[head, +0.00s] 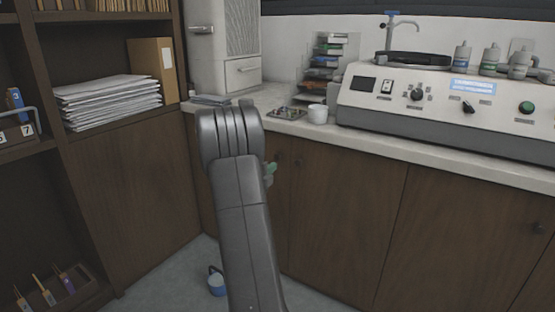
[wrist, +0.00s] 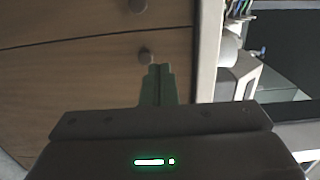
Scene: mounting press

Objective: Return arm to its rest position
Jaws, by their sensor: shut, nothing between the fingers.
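My gripper (wrist: 159,72) shows in the wrist view with its two fingers together, shut and empty. It points towards the brown cabinet doors (wrist: 60,60) with their round knobs, below the pale counter edge. In the head view my grey arm rises from the bottom and bends over at the height of the counter. Most of my gripper is hidden behind the arm there; a small greenish part shows at its right side (head: 270,170).
Brown shelves (head: 120,110) with a stack of papers (head: 108,101) stand at left. A blue object (head: 216,283) is on the floor left of my arm.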

